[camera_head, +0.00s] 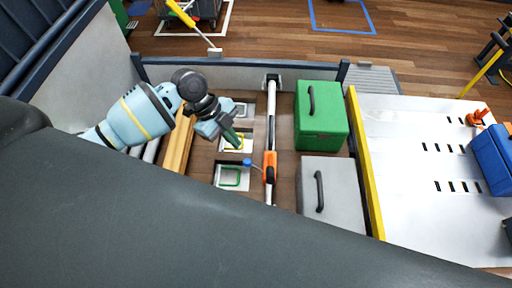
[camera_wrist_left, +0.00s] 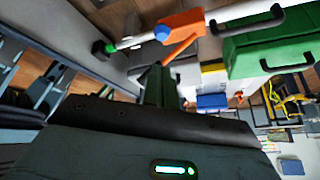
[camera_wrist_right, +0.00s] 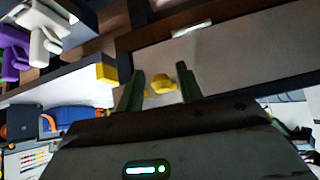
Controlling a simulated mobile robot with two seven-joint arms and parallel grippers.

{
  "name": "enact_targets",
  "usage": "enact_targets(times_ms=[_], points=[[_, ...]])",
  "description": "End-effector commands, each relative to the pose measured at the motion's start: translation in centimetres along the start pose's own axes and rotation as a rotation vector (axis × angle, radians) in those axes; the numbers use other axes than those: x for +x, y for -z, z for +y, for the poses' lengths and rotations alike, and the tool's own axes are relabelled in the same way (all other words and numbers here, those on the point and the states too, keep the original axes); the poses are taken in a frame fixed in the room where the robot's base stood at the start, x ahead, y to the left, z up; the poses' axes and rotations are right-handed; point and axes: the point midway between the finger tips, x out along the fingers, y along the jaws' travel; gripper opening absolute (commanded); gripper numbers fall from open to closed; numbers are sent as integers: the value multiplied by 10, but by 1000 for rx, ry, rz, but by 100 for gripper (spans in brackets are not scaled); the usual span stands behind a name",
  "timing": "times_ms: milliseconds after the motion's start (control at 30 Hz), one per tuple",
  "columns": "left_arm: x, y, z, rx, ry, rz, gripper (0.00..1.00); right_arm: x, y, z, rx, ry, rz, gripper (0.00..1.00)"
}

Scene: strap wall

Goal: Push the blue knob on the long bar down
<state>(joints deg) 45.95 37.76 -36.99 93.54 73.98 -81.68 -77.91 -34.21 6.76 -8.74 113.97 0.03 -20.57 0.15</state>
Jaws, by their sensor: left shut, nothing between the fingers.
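The long white bar (camera_head: 271,115) runs lengthwise on the brown bed, with an orange clamp body (camera_head: 270,167) near its lower end. The small blue knob (camera_head: 247,162) sits just left of the orange body; it also shows in the left wrist view (camera_wrist_left: 161,33). My left gripper (camera_head: 235,139), with dark green fingers, is shut and empty, a little above and left of the knob in the picture. In the left wrist view its fingertips (camera_wrist_left: 158,70) look apart from the knob. My right gripper (camera_wrist_right: 161,85) is open, with a yellow knob seen between or beyond its fingers.
A green case (camera_head: 321,125) and a grey case (camera_head: 334,190) stand right of the bar. Wooden beams (camera_head: 179,141) lie to the left. A yellow edge (camera_head: 366,160) borders the white slotted panel (camera_head: 415,170). Pale pads with coloured outlines lie left of the bar.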

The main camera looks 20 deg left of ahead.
Motion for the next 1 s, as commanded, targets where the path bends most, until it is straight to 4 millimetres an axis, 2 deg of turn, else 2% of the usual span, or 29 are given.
enact_targets(times_ms=[200,433,567,800,1000], points=[[0,0,0,0,0,0,0,-4,-15,-2,4,2,-30,36],[8,1,0,-1,-1,2,0,-4,-12,-3,7,2,-25,36],[25,1,0,-2,-1,2,0,-3,-7,-3,10,1,-14,36],[66,1,0,-3,-1,3,0,-3,-3,-3,11,1,-7,36],[91,1,0,-1,-1,2,0,-3,-3,-3,10,1,-7,36]])
